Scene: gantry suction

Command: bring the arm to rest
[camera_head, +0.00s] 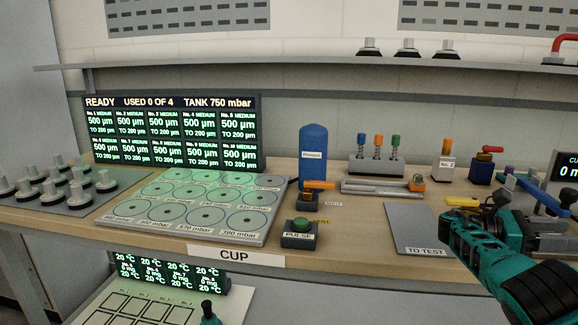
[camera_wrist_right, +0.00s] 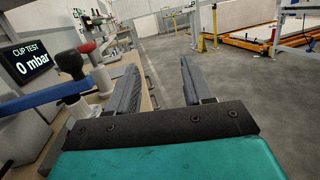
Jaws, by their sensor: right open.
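My right arm with its teal gripper comes in from the right in the head view, beside the right part of the bench. In the right wrist view the two grey fingers of the right gripper (camera_wrist_right: 160,85) stand apart with nothing between them. They point over the grey floor, just off the bench edge. In the head view the fingertips are hard to make out. My left gripper is not in view.
The bench (camera_head: 330,250) holds a plate of round cup places (camera_head: 275,183), a blue tank (camera_head: 313,150) and a TO TEST plate (camera_head: 415,228). Open floor (camera_wrist_right: 240,85) lies right.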

